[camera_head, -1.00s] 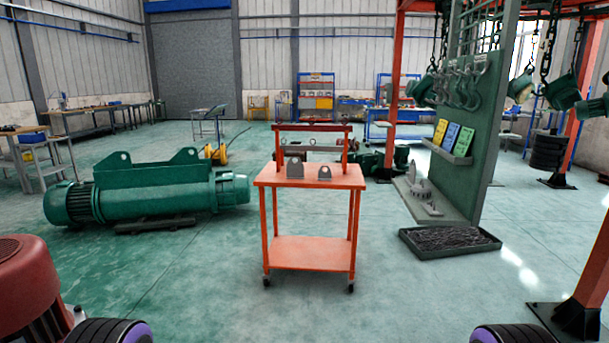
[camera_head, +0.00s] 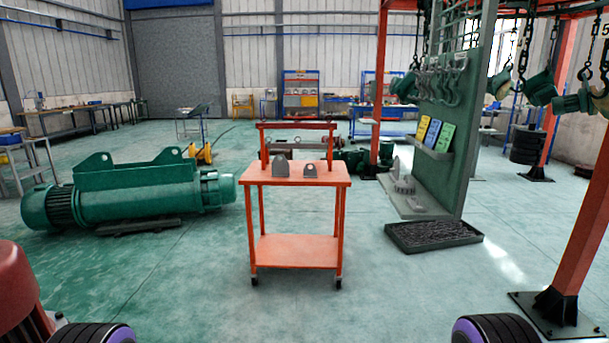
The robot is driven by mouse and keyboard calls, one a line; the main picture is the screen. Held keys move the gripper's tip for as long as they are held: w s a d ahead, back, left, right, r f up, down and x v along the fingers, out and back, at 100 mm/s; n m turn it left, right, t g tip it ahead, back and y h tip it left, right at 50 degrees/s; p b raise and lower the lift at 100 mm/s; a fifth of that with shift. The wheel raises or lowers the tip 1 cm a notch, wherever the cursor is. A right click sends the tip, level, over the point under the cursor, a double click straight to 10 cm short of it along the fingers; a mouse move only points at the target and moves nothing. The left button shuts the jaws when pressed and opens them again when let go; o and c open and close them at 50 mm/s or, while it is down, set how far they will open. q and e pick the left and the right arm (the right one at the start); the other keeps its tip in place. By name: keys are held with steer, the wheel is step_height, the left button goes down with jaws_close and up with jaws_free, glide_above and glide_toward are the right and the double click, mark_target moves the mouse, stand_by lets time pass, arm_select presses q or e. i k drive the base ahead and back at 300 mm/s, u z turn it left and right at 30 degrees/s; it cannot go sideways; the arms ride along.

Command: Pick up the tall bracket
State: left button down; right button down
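Two small grey brackets stand upright on the top of an orange wheeled cart (camera_head: 330,177) ahead of me. The left one, the tall bracket (camera_head: 281,167), is taller and has a rounded top. The shorter bracket (camera_head: 311,171) stands to its right, apart from it. Dark round parts with purple rims, which look like my own arms, show at the bottom left and bottom right edges. Neither gripper's fingers are in view.
A large green hoist motor (camera_head: 130,198) lies on the floor at left. At right are a green panel with hooks (camera_head: 455,130), a black tray of chain (camera_head: 433,235) and an orange post (camera_head: 583,220). The floor before the cart is clear.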

mark_target(279, 169)
steer(key=u, duration=0.65)
steer(key=i, duration=4.1)
steer(key=u, duration=0.8)
steer(key=i, duration=1.55)
steer(key=z, duration=3.8)
